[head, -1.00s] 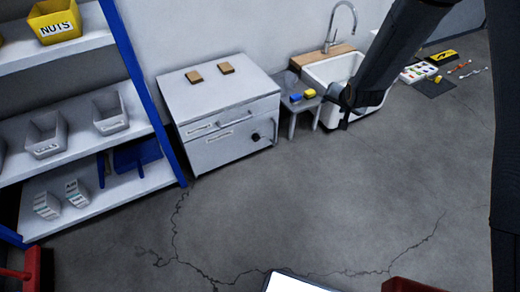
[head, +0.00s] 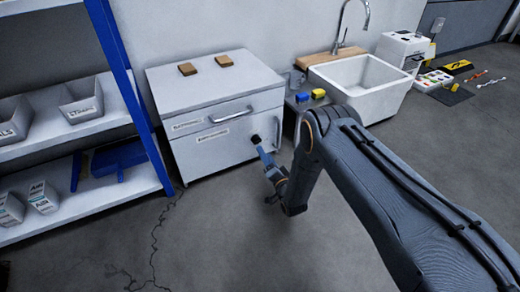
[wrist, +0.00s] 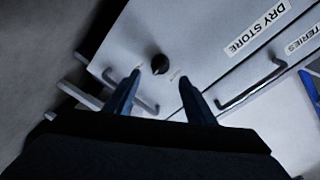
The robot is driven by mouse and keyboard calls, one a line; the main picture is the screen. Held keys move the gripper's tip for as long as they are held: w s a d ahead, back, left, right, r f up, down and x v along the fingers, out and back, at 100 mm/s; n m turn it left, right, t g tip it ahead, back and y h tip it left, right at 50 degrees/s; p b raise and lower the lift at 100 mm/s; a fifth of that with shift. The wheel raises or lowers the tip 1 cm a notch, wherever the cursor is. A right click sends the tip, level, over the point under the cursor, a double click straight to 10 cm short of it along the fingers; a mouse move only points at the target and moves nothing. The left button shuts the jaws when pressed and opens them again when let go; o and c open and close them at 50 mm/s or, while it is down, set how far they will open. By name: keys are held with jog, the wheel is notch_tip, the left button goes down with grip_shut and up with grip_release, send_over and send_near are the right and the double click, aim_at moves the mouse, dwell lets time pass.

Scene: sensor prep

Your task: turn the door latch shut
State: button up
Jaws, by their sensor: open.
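The latch (head: 256,139) is a small black knob at the right side of the white cabinet's lower door (head: 212,150). The door looks flush with the cabinet. In the wrist view the dark latch (wrist: 160,64) sits just beyond and between my fingertips, against the light door face, which bears a "DRY STORE" label (wrist: 257,27). My gripper (wrist: 159,79) is open and empty, with one blue finger on each side of the latch in the picture. In the head view my gripper (head: 263,152) is close in front of the latch. Contact and the latch's exact angle cannot be told.
A bar handle (head: 232,114) sticks out above the door. Two brown blocks (head: 187,69) lie on the cabinet top. A small grey table with blue and yellow blocks and a white sink (head: 362,85) stand to the right, shelves to the left. The floor in front is clear.

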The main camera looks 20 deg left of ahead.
aim_at(258, 143)
jog(key=b+x, duration=0.3)
jog(key=x, duration=0.4)
jog(key=shift+w+a, duration=0.2)
jog(key=shift+w, duration=0.05)
jog(key=c, duration=1)
